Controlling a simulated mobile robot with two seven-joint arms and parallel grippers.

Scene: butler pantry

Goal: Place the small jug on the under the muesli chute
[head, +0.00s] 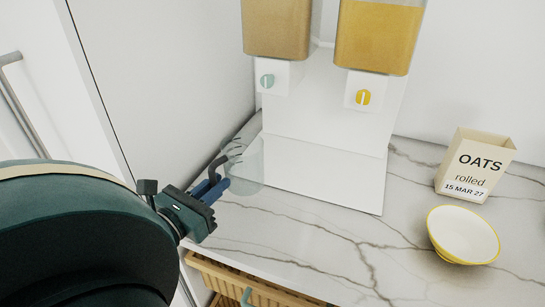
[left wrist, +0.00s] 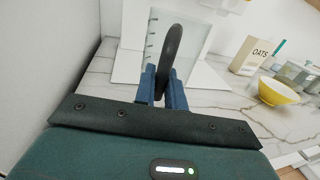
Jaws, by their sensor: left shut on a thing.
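The small jug (head: 247,168) is clear, with a dark handle and measuring marks on its side. My left gripper (head: 218,184) is shut on its handle, and the handle (left wrist: 173,48) stands between the two blue fingers in the left wrist view. The jug is at the left edge of the white dispenser base (head: 325,180); I cannot tell whether it touches it. No label shows which holds muesli. My right gripper is out of view.
An oats box (head: 474,166) and a yellow-rimmed white bowl (head: 464,235) stand on the marble counter (head: 300,232) at the right. A wall (head: 165,70) is close on the left. The white base's front is bare. A wooden drawer or crate (head: 230,281) shows below the counter edge.

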